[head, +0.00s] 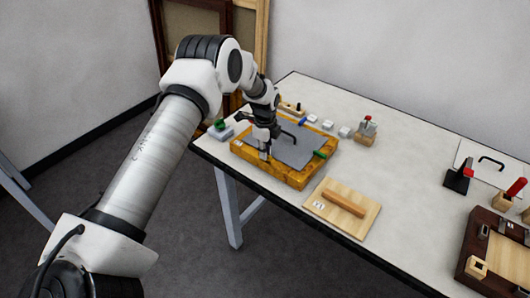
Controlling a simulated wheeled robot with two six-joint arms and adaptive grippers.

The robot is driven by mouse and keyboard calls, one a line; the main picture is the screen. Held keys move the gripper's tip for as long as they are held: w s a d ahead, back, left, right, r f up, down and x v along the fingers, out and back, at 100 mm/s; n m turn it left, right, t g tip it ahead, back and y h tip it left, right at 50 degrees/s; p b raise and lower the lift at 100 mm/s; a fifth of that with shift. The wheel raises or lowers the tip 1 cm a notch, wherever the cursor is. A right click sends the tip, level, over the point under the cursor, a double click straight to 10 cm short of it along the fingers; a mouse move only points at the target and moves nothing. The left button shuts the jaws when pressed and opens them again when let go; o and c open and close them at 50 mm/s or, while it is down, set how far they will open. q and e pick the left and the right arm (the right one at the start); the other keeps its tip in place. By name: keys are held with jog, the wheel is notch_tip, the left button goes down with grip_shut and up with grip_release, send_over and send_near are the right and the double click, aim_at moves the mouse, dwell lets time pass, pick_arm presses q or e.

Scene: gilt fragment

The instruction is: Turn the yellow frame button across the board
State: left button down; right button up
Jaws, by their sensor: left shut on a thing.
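A gilt wooden frame (300,178) lies flat near the table's left end, with a grey board (293,153) inside it. A blue button (303,122) sits at its far side and a green button (320,154) at its right side. My left gripper (264,155) points down at the frame's near left rim. It is shut on a small part there, which fits the yellow frame button, but the fingers hide most of it. I cannot tell which way the button points. A black handle stands on the board just behind the gripper. My right gripper is out of view.
A wooden board with a bar handle (345,199) lies right of the frame. Small white blocks (328,125) and a wooden block with a red top (366,130) stand behind. A dark frame (485,260) lies at the right edge. The middle of the table (408,175) is clear.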

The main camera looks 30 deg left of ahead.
pick_arm(q)
jog(key=n, duration=0.1)
jog(key=n+b, duration=0.1)
jog(key=n, duration=0.1)
jog(key=shift+s+f, duration=0.25)
jog(key=shift+f, duration=0.15)
jog(key=n+b, duration=0.1)
jog(key=n, duration=0.7)
jog(key=shift+n, duration=0.3)
jog(key=n, duration=0.4)
jog(key=shift+n, duration=0.3)
jog(key=c, duration=1.3)
grip_release()
jog(key=shift+o, duration=0.5)
jog(key=shift+w+r, duration=0.1)
jog(key=shift+w, duration=0.05)
jog(key=shift+r, duration=0.15)
